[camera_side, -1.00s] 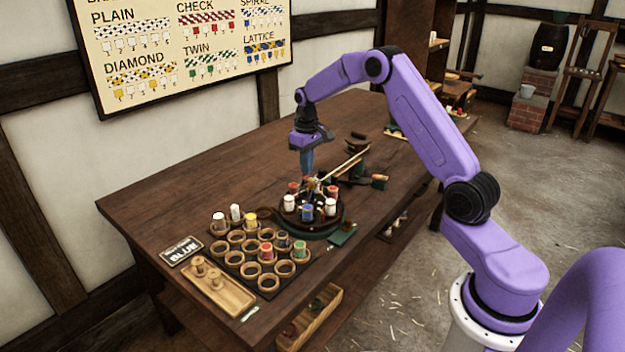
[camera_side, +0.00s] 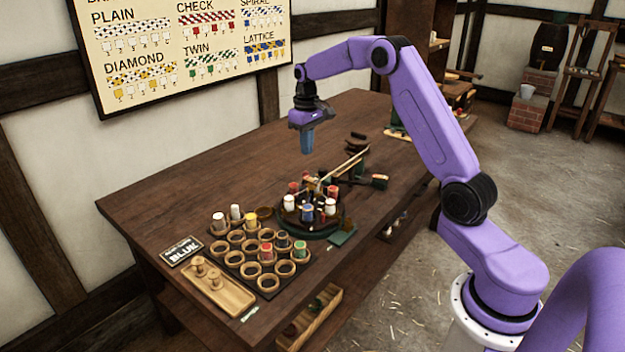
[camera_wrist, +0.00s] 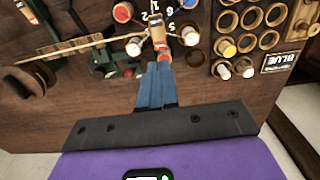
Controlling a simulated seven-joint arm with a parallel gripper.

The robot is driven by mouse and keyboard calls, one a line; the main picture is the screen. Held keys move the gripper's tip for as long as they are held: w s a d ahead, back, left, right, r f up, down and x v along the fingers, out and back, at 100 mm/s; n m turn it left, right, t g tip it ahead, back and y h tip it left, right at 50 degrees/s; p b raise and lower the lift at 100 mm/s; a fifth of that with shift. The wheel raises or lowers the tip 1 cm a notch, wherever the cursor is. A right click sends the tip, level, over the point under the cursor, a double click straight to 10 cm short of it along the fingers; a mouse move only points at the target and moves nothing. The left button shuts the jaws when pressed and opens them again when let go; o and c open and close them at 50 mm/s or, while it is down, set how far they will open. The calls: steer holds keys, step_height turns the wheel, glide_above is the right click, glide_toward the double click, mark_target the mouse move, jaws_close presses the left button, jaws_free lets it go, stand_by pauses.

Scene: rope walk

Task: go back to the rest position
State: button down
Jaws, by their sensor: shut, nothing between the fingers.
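My gripper (camera_side: 307,143) is shut and empty, pointing down above the table, just behind and above the round bobbin stand (camera_side: 322,229). Its blue fingers, closed together, also show in the wrist view (camera_wrist: 157,68). The stand carries several bobbins with white, red and blue tops. In the side view there is a clear gap between my fingertips and the bobbins.
A rack of round cups (camera_side: 235,237), some holding bobbins, stands left of the round stand. A wooden tray (camera_side: 233,297) with pegs and a BLUE sign (camera_side: 181,251) lie near the front. A wooden beam (camera_side: 346,163) slants up behind the stand. The table's left back (camera_side: 200,180) is clear.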

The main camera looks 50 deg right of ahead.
steer(key=s+a+r+n, duration=0.2)
steer(key=s+a+n, duration=0.1)
steer(key=s+a, duration=0.65)
steer(key=s+a+r+n, duration=0.3)
steer(key=s+a, duration=0.4)
steer(key=a, duration=0.6)
steer(key=s+f+n, duration=0.2)
steer(key=s+n, duration=0.4)
steer(key=s, duration=1.7)
steer(key=shift+s+f+n, duration=0.3)
steer(key=shift+s, duration=0.1)
steer(key=shift+d, duration=0.1)
